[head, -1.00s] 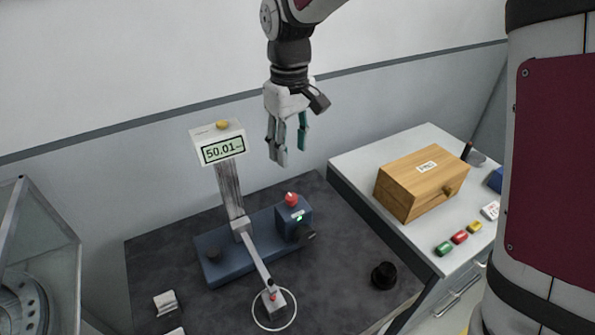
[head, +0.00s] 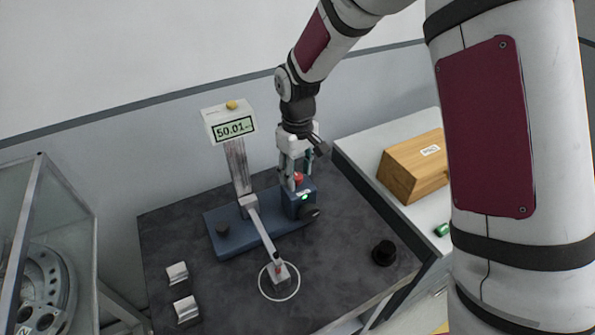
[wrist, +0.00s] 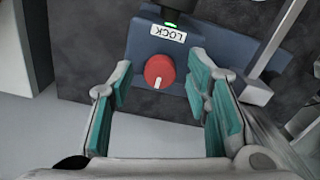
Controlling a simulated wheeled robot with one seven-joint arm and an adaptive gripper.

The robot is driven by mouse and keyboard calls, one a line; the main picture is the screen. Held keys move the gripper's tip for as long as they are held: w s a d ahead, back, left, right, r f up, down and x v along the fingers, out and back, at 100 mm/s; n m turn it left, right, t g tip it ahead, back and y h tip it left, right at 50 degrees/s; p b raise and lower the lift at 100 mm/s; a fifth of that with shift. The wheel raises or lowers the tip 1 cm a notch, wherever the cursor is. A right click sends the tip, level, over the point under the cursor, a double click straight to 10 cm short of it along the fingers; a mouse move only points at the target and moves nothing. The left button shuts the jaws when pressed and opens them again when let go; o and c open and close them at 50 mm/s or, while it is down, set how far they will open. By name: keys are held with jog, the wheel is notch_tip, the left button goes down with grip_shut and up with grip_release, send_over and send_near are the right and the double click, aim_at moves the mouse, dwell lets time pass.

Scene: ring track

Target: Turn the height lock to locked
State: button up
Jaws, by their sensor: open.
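The height lock is a red round knob (head: 299,178) with a white pointer line, on top of a blue housing (head: 293,211) on the gauge's base. In the wrist view the red knob (wrist: 159,70) lies between the fingers, its white line toward the bottom edge. Beside it is a LOCK label (wrist: 168,33) and a lit green lamp (wrist: 171,24). My gripper (head: 296,172) is open and points down just above the knob; a gap shows between the knob and each teal finger pad. Whether the fingertips reach the knob's height I cannot tell.
The gauge's display (head: 233,128) reads 50.01. Its slanting arm (head: 263,233) ends over a white circle on the dark table (head: 225,290). A black knob (head: 384,252) stands right; two metal blocks (head: 177,273) lie left. A wooden box (head: 411,170) sits on the right-hand counter.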

jog(key=shift+c, duration=0.5)
grip_shut()
jog(key=shift+m, duration=0.3)
jog(key=m, duration=0.9)
jog(key=shift+s+p, duration=0.1)
jog(key=shift+p, duration=0.2)
jog(key=m+p, duration=0.1)
jog(key=m, duration=0.3)
jog(key=shift+m+p, duration=0.35)
jog(key=shift+m, duration=1.75)
